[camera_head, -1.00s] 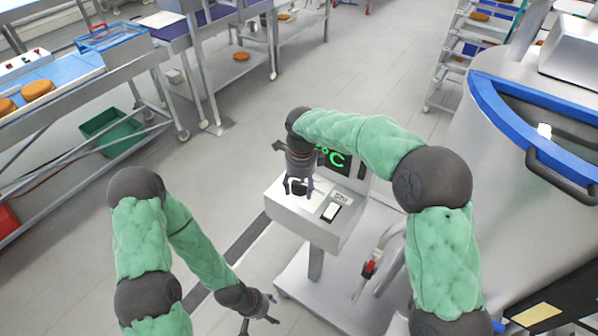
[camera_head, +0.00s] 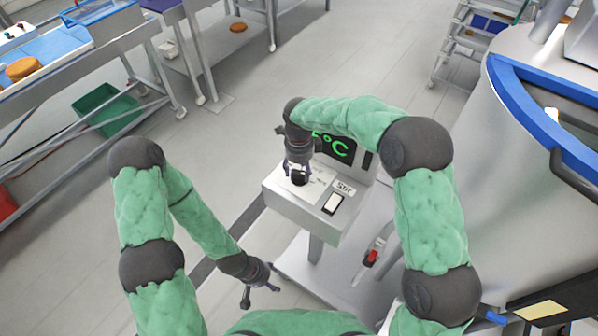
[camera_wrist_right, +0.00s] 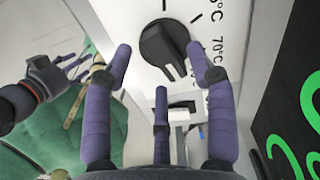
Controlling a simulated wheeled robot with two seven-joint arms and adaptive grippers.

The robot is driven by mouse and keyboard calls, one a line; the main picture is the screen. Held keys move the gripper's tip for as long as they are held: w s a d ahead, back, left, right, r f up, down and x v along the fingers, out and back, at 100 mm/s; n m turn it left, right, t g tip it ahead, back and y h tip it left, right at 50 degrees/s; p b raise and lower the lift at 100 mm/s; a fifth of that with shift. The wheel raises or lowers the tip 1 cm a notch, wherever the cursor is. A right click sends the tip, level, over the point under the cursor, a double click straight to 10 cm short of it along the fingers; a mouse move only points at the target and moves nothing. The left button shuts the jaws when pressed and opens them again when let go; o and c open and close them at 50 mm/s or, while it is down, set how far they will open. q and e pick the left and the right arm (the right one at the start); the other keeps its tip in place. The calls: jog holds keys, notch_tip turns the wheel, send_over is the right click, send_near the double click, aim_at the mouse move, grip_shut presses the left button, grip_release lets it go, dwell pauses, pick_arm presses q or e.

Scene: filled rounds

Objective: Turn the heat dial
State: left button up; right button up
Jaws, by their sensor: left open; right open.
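The heat dial (camera_wrist_right: 162,45) is a black round knob on a white panel with printed temperature marks, one reading 70°C. A pale line shows on its lower edge in the right wrist view. In the head view the dial (camera_head: 299,178) sits on top of the control box (camera_head: 312,215), partly hidden by my right gripper (camera_head: 299,165). In the right wrist view my right gripper (camera_wrist_right: 160,62) is open, its fingers spread near the dial; contact cannot be told. My left gripper (camera_head: 260,284) is open and empty, low and left of the box.
A dark display (camera_head: 333,146) with green °C stands behind the dial. A large steel vessel with a blue rim (camera_head: 520,90) stands at right. Floor left of the box is open.

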jog(key=shift+f, duration=0.85)
jog(key=shift+c, duration=0.3)
grip_shut()
